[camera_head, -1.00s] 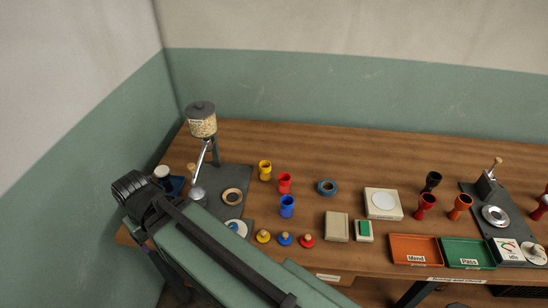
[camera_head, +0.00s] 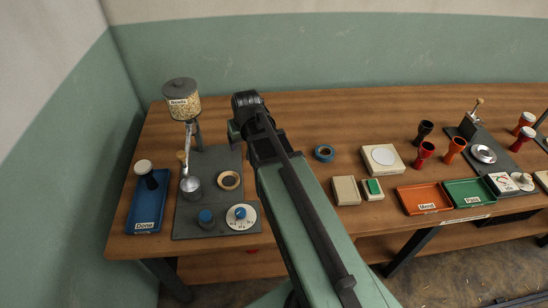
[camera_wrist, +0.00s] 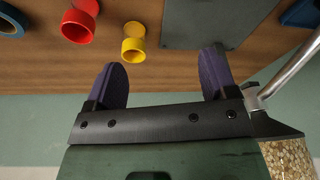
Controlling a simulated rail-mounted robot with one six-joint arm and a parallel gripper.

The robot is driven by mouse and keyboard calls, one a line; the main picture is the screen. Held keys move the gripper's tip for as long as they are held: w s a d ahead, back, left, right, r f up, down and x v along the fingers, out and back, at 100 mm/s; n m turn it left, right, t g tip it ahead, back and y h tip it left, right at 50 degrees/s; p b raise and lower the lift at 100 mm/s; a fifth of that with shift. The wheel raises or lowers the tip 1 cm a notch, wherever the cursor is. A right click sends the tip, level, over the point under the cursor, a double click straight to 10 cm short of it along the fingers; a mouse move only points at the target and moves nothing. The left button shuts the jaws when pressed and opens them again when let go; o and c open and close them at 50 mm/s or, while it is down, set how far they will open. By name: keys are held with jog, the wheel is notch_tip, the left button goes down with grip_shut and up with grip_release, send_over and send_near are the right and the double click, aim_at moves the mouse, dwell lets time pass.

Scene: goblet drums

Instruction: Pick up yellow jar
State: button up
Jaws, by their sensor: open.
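The yellow jar (camera_wrist: 133,46) stands on the wooden table in the wrist view, open mouth visible, a little beyond my fingertips and left of the middle between them. My gripper (camera_wrist: 164,76) has its two dark fingers spread wide, with nothing between them. The jar is apart from both fingers. In the head view my arm covers the yellow jar and my fingers.
A red jar (camera_wrist: 79,24) stands close left of the yellow one. A dark plate (camera_wrist: 212,20) and the bead dispenser (camera_head: 182,101) stand on the other side.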

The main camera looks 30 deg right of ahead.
jog(key=shift+m+t+h, duration=0.4)
jog(key=shift+t, duration=0.4)
jog(key=w+d+f+b, duration=0.2)
jog(key=f, duration=0.1)
jog(key=w+d+f+b, duration=0.2)
jog(key=d+f+b, duration=0.1)
jog(key=w+d+f+b, duration=0.3)
jog(key=shift+w+d+f+b, duration=0.1)
jog(key=shift+w+f+b, duration=0.15)
jog(key=shift+f+b, duration=0.1)
jog(key=shift+r, duration=0.15)
jog(key=b+x, duration=0.4)
jog(key=x, duration=0.1)
jog(key=shift+w, duration=0.1)
jog(key=shift+r, duration=0.1)
jog(key=c, duration=1)
